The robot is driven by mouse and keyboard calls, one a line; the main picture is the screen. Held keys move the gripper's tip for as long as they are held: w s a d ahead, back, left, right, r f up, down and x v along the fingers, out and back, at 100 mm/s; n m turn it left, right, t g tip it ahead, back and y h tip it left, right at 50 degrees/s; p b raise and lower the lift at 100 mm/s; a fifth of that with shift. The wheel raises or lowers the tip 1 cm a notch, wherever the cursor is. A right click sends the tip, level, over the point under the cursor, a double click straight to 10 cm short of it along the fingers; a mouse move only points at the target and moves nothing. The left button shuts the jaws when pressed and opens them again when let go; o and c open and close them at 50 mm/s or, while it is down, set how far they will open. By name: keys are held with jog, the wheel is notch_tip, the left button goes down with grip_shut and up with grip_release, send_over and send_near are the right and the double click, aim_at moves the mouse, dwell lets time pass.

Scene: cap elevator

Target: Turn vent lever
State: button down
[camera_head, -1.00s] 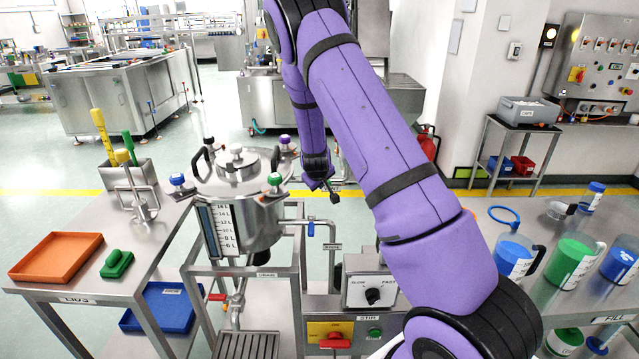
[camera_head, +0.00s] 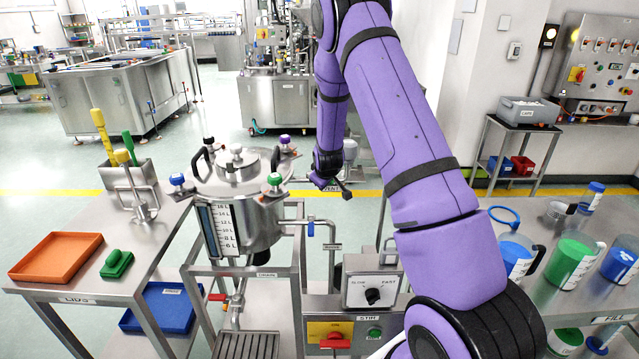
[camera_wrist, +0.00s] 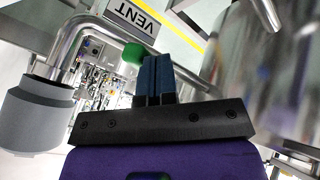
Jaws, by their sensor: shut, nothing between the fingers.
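A white label reading VENT (camera_wrist: 132,16) shows upside down at the top of the wrist view. Beside and below it is a green rounded piece (camera_wrist: 133,53), which looks like the end of the vent lever. The rest of the lever is hidden. My gripper (camera_wrist: 154,62) is shut and empty, its dark blue fingers together. The fingertips appear just right of the green piece in the picture; I cannot tell whether they touch it. In the head view my gripper (camera_head: 323,182) hangs right of the steel tank's lid, partly hiding the vent area.
The steel tank (camera_head: 240,225) with black handles and coloured knobs stands left of my gripper. A bent pipe and grey cylinder (camera_wrist: 36,115) are close at left in the wrist view. The stir control box (camera_head: 371,290) is below. A bench with jugs (camera_head: 575,265) stands right.

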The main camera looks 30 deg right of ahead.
jog(key=shift+n, duration=0.4)
jog(key=d, duration=0.2)
jog(key=w+d, duration=0.1)
jog(key=d, duration=0.1)
jog(key=shift+w+d, duration=0.1)
jog(key=shift+d, duration=0.2)
jog(key=shift+w+d+r, duration=0.1)
jog(key=shift+d+r, duration=0.05)
jog(key=shift+d, duration=0.15)
jog(key=shift+a, duration=0.1)
dwell(0.3)
